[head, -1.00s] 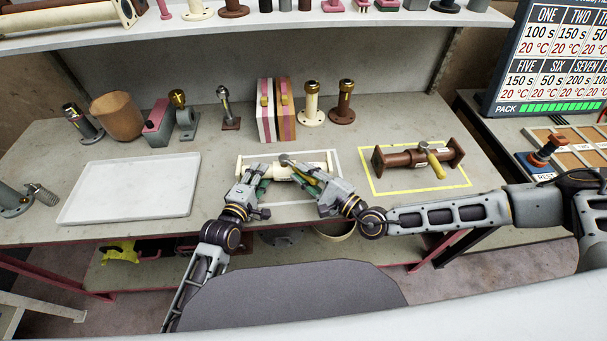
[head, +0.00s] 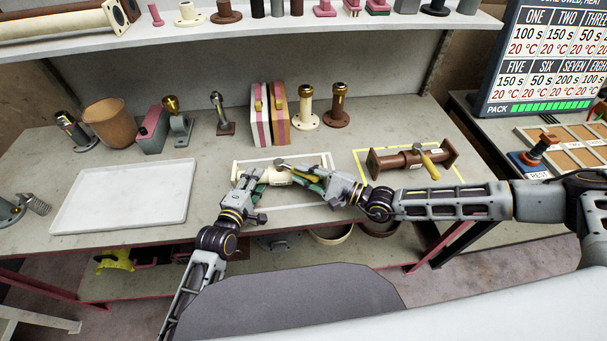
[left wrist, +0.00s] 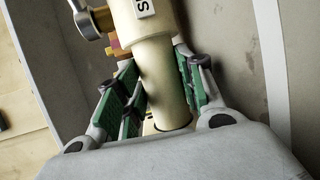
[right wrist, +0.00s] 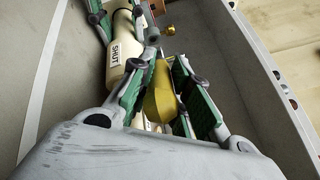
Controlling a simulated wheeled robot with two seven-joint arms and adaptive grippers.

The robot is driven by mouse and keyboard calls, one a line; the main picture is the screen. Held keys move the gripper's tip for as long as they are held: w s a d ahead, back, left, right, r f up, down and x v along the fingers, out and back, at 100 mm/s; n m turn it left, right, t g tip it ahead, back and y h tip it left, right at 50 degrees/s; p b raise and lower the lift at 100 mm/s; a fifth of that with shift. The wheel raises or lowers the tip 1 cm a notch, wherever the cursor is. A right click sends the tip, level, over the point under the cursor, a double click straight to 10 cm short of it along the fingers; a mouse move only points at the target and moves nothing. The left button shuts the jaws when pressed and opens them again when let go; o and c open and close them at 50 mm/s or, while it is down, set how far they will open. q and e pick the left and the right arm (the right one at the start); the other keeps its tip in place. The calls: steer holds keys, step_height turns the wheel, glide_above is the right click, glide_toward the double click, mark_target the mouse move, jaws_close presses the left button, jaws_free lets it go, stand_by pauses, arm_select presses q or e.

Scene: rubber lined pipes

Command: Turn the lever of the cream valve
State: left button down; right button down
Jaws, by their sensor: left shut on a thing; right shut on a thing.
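The cream valve (head: 279,178) lies on its side in the white-outlined square on the bench. My left gripper (head: 257,183) is shut on its pipe, left of the lever hub; the left wrist view shows the cream pipe (left wrist: 153,62) between the green pads. The lever (head: 297,167) runs from a metal hub on top towards the right, close to the pipe's direction. My right gripper (head: 312,181) is shut on its yellow handle (right wrist: 164,100). A "SHUT" label (right wrist: 117,50) shows on the valve body in the right wrist view. My right gripper hides the valve's right part.
A brown valve (head: 395,162) with a yellow-handled lever lies in the yellow outline to the right. A white tray (head: 75,215) lies at the left. Fittings and striped boxes (head: 262,125) stand behind. The bench between tray and cream valve is mostly clear.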

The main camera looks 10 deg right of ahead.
steer(key=shift+w+d+f, duration=0.15)
steer(key=shift+w+d, duration=0.1)
steer(key=shift+d, duration=0.05)
stand_by(0.5)
steer(key=c, duration=1.3)
jaws_free()
steer(key=shift+s, duration=0.15)
steer(key=shift+w+v, duration=0.2)
steer(key=shift+v, duration=5.7)
steer(key=shift+d, duration=0.1)
